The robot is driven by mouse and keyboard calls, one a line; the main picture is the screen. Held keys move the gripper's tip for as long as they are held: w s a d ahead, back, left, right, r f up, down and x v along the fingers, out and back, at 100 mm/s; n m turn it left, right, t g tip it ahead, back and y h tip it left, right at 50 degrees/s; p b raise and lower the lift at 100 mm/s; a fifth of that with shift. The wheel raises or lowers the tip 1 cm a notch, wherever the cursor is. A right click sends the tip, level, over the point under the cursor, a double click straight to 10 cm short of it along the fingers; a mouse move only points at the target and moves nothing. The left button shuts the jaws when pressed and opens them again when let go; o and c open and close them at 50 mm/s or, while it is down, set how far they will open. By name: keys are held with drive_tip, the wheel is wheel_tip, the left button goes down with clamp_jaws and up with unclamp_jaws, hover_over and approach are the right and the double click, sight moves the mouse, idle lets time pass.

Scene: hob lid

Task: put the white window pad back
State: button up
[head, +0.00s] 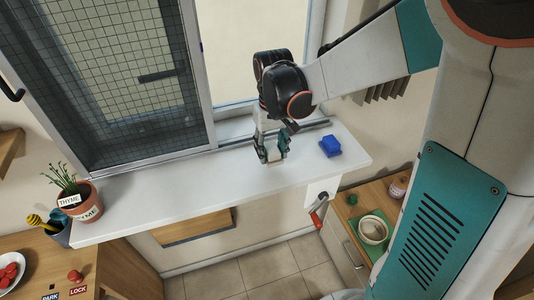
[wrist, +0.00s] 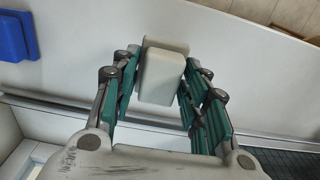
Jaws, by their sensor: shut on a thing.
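My gripper (head: 272,152) is over the white window sill (head: 170,197), just in front of the window track. In the wrist view my gripper (wrist: 160,88) has its teal fingers on either side of a small pale white block, the white window pad (wrist: 161,76). It is shut on the pad. In the head view the pad is mostly hidden by the fingers. I cannot tell whether the pad touches the sill or is held just above it.
A blue block (head: 330,147) sits on the sill to the right; it also shows in the wrist view (wrist: 14,37). A sliding screened sash (head: 125,80) stands at the left behind the sill. A thyme pot (head: 80,200) is at the sill's left end. The sill between is clear.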

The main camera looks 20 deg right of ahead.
sight(271, 159)
wheel_tip(271, 159, down, 4)
drive_tip(key=shift+f+b, duration=0.25)
drive_tip(key=shift+b, duration=0.5)
drive_tip(key=shift+r, duration=0.1)
drive_tip(key=o, duration=0.9)
drive_tip(key=shift+o, duration=0.2)
